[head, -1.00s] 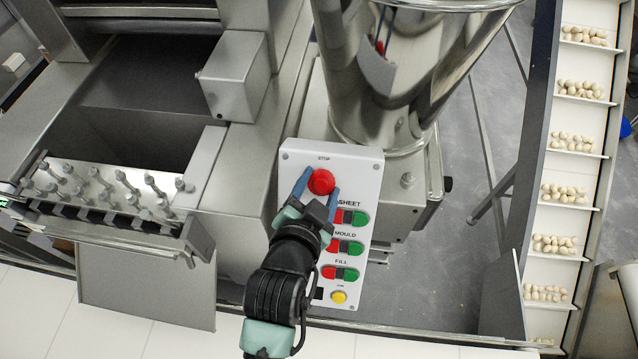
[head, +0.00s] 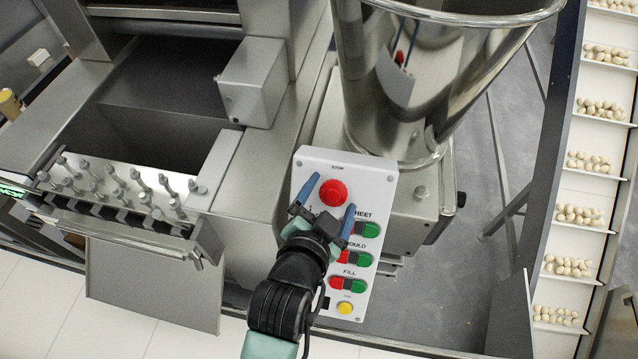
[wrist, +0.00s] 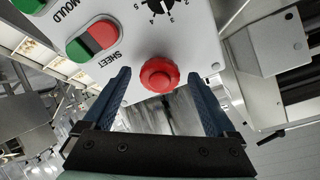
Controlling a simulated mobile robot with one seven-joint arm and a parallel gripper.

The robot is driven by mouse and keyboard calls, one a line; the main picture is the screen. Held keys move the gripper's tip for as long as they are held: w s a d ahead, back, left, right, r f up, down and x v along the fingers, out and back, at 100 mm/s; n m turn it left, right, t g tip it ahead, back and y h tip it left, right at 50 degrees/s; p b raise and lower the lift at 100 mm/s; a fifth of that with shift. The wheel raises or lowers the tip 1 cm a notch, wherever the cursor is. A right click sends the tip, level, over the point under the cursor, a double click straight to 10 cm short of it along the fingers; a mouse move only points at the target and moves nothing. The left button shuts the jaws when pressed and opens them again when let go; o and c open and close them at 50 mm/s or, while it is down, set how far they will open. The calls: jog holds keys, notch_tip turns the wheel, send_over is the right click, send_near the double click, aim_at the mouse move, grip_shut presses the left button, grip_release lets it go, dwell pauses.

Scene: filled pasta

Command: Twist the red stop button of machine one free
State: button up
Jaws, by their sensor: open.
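The red stop button (head: 333,193) is a round mushroom head near the top of the white control panel (head: 378,180), under the label STOP. In the wrist view the red button (wrist: 159,75) stands out from the panel, between and beyond the fingertips. My gripper (head: 333,197) is open, with one blue finger on each side of the button in the head view. A gap shows between each finger and the button in both views. The gripper holds nothing. Whether the fingertips reach the button's depth is hard to tell.
Red-green button pairs for sheet (head: 371,230), mould (head: 362,258) and fill (head: 355,285) sit below, with a yellow button (head: 345,308). A steel hopper (head: 420,90) stands close behind the panel. A conveyor (head: 578,190) carrying pasta runs at right.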

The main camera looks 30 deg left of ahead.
jog(key=v, duration=1.2)
dwell(0.3)
jog(key=w+d+r+n+t+b, duration=0.1)
jog(key=w+d+r+t, duration=0.1)
jog(key=w+r, duration=0.35)
jog(key=w+d+r+n+t+h+b, duration=0.1)
jog(key=w+d+r+t+b, duration=0.15)
jog(key=r, duration=0.55)
jog(key=w+d+r+n+t+b, duration=0.1)
jog(key=w+d+r+t, duration=0.2)
jog(key=r, duration=0.4)
jog(key=s+d+r+t, duration=0.1)
jog(key=r+t, duration=0.1)
jog(key=r, duration=0.5)
jog(key=s+d+r+t+h+b, duration=0.1)
jog(key=d+r+t, duration=0.1)
jog(key=r, duration=0.5)
jog(key=s+d+r+n+t+b, duration=0.1)
jog(key=s+r+t, duration=0.1)
jog(key=r, duration=0.6)
jog(key=shift+d+t, duration=0.3)
jog(key=shift+t, duration=0.05)
